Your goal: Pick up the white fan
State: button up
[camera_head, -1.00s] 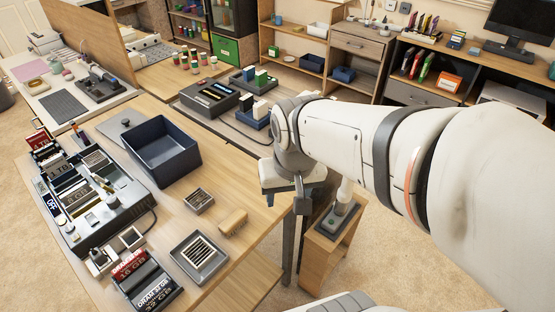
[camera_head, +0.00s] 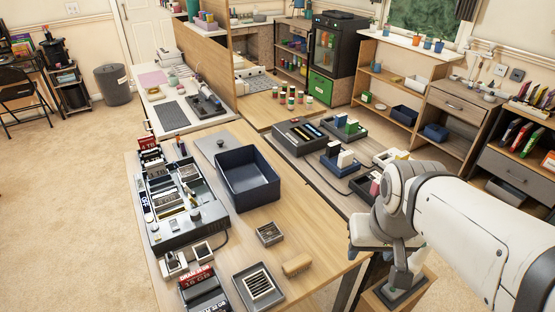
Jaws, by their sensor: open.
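I cannot clearly make out a white fan. Two small pale square parts lie at the front left of the wooden table (camera_head: 290,221). The left one (camera_head: 174,263) looks white, and the other (camera_head: 202,251) has a pale frame with a dark middle. Either could be a small fan, but they are too small to tell. My gripper (camera_head: 374,243) hangs at the end of my arm on the right, beyond the table's right edge and well away from both parts. It is open and no held object shows; its fingertips are hard to make out.
An open dark blue bin (camera_head: 247,183) stands mid-table. A grey organizer (camera_head: 183,207) full of parts is at left. A slotted tray (camera_head: 258,287), a small box (camera_head: 269,233) and a tan brush-like block (camera_head: 297,265) lie near the front. Bare wood shows right of the bin.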

aim_at(258, 286)
jog(key=z, duration=0.6)
jog(key=k, duration=1.25)
jog(key=u, duration=0.5)
jog(key=i, duration=1)
jog(key=u, duration=0.1)
